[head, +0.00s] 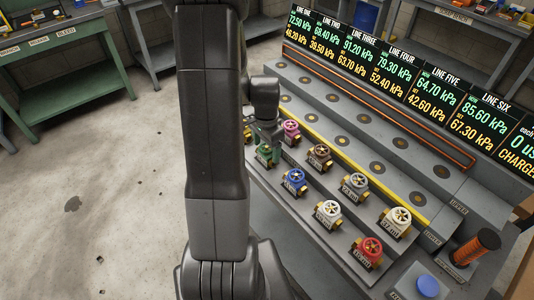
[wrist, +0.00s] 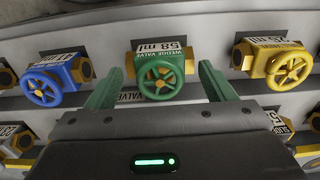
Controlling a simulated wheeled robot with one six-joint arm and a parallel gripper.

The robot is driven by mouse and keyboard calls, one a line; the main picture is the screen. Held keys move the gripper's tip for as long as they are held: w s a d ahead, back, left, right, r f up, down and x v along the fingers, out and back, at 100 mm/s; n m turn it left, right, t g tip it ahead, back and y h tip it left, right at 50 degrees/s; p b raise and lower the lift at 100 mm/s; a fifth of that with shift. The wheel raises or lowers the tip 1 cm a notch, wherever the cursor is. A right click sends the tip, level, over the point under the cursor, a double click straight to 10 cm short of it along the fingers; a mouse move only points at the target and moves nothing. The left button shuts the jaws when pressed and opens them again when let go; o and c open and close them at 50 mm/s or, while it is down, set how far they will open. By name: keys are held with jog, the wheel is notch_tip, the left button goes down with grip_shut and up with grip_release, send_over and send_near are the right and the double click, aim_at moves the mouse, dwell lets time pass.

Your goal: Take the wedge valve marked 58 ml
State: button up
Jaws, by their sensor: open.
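The green wedge valve (wrist: 160,75) has a round handwheel, and its upside-down label reads WEDGE VALVE 58 ml. In the head view the green valve (head: 265,154) sits on the lower step, partly hidden by my arm. My gripper (wrist: 160,88) is open, with its two green fingers on either side of the handwheel in the wrist view. A gap shows between each finger and the wheel, and I cannot tell how deep the fingers reach. In the head view my gripper (head: 266,133) is just above the green valve.
A blue valve (wrist: 45,85) and a yellow valve (wrist: 285,65) flank the green one. Pink (head: 290,131), brown (head: 319,156), white (head: 327,213) and red (head: 369,250) valves stand on the stepped rack. Display panels (head: 400,80) line its back. An orange-handled post (head: 475,247) stands at right.

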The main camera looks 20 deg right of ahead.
aim_at(267, 147)
jog(key=shift+d+f, duration=0.1)
jog(key=shift+f, duration=1.4)
jog(key=c, duration=1.3)
jog(key=shift+o, duration=0.2)
